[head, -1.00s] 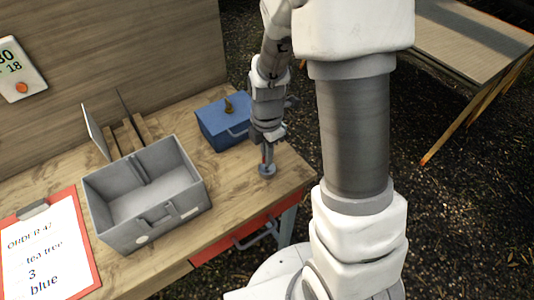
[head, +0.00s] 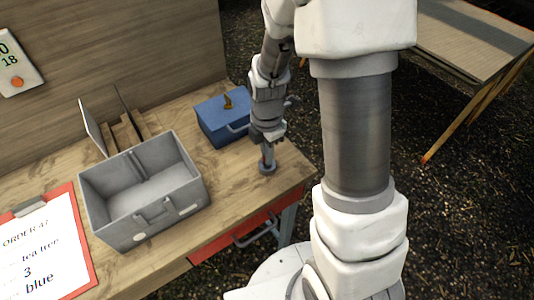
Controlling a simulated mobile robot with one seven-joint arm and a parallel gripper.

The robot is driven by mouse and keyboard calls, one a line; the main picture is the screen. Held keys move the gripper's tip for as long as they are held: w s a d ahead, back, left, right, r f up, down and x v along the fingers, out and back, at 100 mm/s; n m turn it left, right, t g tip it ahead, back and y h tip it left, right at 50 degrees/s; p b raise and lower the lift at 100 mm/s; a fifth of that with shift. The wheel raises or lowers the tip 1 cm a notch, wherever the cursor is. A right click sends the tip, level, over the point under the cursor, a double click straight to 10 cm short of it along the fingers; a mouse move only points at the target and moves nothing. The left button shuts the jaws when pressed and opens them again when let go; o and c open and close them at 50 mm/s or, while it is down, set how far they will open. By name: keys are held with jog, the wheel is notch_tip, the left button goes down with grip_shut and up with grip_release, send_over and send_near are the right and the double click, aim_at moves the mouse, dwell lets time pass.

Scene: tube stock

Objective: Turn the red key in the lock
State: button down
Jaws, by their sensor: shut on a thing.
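The lock (head: 267,169) is a small round grey-blue piece on the wooden table top near its right front corner. The red key stands upright in it; only a small red bit (head: 268,161) shows under my gripper. My gripper (head: 268,150) points down right above the lock and is shut on the key. The fingers hide most of the key, so its turn angle cannot be told.
A blue box (head: 224,122) with a brass-coloured piece on top stands behind and left of my gripper. An open grey box (head: 98,195) and a clipboard (head: 88,250) are on the left. A red drawer (head: 215,248) is under the table's front edge. Another table (head: 470,45) stands at the right.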

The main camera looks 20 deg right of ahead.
jog(key=m, duration=0.5)
jog(key=shift+m, duration=1)
jog(key=m, duration=0.3)
jog(key=shift+r, duration=0.1)
jog(key=m, duration=0.4)
jog(key=shift+p, duration=0.35)
